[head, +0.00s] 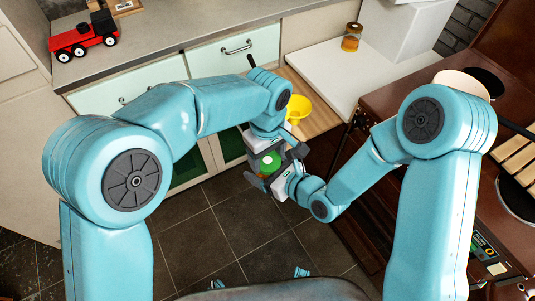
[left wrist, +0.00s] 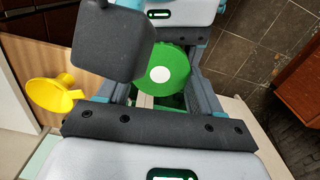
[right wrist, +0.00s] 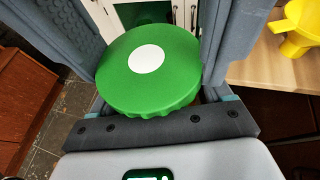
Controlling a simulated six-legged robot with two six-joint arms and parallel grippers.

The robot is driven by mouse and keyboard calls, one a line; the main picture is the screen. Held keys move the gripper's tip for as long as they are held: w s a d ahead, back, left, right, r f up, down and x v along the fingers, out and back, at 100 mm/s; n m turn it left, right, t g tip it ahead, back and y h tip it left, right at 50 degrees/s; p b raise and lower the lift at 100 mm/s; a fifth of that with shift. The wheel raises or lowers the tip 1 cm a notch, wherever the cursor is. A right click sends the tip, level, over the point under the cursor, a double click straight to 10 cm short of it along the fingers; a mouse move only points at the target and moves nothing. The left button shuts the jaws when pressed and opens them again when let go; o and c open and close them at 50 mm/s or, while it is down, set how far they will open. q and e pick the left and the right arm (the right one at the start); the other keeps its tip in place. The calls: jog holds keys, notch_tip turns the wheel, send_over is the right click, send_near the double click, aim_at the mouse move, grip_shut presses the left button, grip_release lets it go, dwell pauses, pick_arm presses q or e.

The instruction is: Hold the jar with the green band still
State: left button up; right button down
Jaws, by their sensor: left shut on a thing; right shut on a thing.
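The jar (head: 268,164) shows mainly as a round green lid with a white dot, in the middle of the head view. Its body is mostly hidden by my grippers, and I cannot make out a band. My left gripper (head: 262,155) comes from above and is shut on the jar; its lid shows in the left wrist view (left wrist: 172,72). My right gripper (head: 276,170) comes from the right and is also shut on the jar. In the right wrist view the lid (right wrist: 150,85) lies between the dark fingers.
A yellow funnel (head: 298,107) is on the wooden surface (head: 312,118) just behind my grippers. An amber jar (head: 351,38) stands on the white counter (head: 333,68). A red toy truck (head: 83,36) is on the grey worktop. A brown stove is at right; dark tiled floor lies below.

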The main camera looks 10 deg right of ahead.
pick_arm(q)
jog(key=o, duration=1.2)
jog(key=shift+r, duration=2.25)
jog(key=shift+c, duration=0.8)
jog(key=shift+r, duration=0.35)
jog(key=shift+c, duration=0.5)
notch_tip(320, 180, up, 3)
jog(key=shift+f+m, duration=0.1)
jog(key=shift+m, duration=0.6)
